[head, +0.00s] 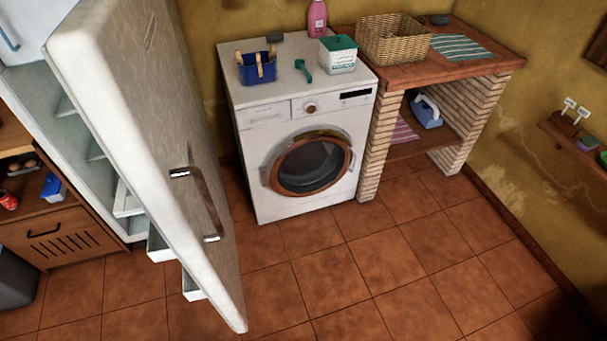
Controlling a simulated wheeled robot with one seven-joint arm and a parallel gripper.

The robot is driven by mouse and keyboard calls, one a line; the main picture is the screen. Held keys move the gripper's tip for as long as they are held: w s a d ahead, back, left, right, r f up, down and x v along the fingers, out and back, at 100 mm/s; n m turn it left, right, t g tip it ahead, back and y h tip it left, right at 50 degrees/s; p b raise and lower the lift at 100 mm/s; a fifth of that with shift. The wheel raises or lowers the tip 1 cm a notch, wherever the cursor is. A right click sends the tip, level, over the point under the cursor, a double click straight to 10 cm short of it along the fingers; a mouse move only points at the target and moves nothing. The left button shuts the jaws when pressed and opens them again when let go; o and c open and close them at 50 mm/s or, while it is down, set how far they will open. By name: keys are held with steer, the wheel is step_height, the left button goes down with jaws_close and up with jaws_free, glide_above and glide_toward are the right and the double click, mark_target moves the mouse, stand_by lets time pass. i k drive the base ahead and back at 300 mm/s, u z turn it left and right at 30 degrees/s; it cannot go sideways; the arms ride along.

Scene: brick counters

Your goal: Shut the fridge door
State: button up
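The fridge door (150,120) stands wide open at the left of the head view. It is off-white, with a metal bar handle (208,205) on its outer face. The fridge (100,165) is open behind it, and part of its pale interior with shelves shows to the left of the door. White door bins (190,284) stick out from the door's inner side near its lower end. The rest of the interior is hidden by the door. My gripper is not in view.
A washing machine (305,135) stands right of the door, with a brick counter (385,140) beside it holding a wicker basket (393,42). A wooden cabinet (62,237) is at left. The tiled floor (400,270) in front is clear.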

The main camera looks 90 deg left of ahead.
mark_target(119, 63)
steer(key=i, duration=0.6)
steer(key=u, duration=4.3)
steer(key=k, duration=0.5)
steer(key=u, duration=0.1)
steer(key=i, duration=1.35)
steer(key=z, duration=0.6)
